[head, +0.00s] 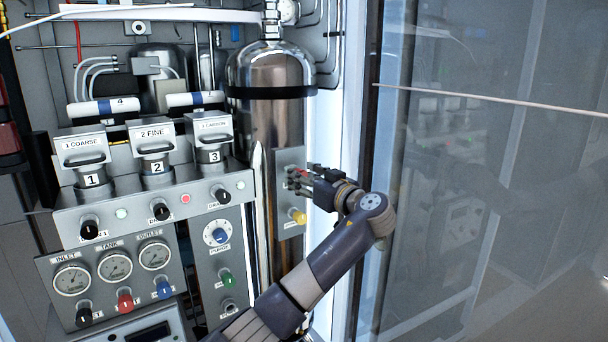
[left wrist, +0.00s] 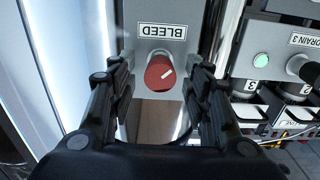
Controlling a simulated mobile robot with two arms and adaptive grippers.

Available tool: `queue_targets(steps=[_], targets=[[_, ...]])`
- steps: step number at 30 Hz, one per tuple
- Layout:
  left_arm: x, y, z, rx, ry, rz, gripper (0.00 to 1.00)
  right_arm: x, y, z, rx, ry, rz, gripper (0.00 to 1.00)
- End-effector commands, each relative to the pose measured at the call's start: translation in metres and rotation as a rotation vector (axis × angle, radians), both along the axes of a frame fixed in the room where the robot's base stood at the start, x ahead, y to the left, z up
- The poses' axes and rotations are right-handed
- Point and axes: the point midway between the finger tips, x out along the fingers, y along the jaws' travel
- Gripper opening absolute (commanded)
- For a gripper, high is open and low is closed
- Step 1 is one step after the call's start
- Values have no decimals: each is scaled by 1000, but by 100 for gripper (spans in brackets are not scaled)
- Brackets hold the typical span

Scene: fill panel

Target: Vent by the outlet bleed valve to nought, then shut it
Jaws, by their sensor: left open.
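In the head view the plate (head: 291,161) stands in front of the steel cylinder. My left gripper (left wrist: 161,82) is open, one finger on each side of the knob, with gaps showing. In the head view my left gripper (head: 300,178) mostly hides the knob. The outlet gauge (head: 154,255) is on the left panel, its needle too small to read. My right gripper is not in view.
A yellow knob (head: 297,216) sits lower on the bleed plate. The panel has inlet and tank gauges (head: 115,266), with black, red and blue knobs (head: 163,289) below. Three numbered canisters (head: 152,150) stand above. A glass door (head: 480,170) is on the right.

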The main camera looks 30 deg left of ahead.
Motion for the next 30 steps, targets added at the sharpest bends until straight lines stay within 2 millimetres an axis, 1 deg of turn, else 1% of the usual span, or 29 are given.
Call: queue_targets(steps=[6, 7, 8, 9, 11, 12, 13, 23, 30], targets=[[0, 1, 0, 0, 0, 0, 46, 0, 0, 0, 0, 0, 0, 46], [0, 1, 0, 0, 0, 0, 43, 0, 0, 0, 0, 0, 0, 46], [0, 1, 0, 0, 0, 0, 36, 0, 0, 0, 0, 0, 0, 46], [0, 1, 0, 0, 0, 0, 27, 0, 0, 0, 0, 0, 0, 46], [0, 1, 0, 0, 1, 0, 14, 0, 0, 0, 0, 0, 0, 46], [0, 0, 0, -1, 1, 0, 5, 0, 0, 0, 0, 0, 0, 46], [0, 0, 0, 0, 1, 0, 1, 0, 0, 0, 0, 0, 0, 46], [0, 0, 0, 8, 23, 0, 1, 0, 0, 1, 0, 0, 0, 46], [1, 0, 0, 52, 130, -1, 1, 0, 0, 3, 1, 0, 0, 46]])
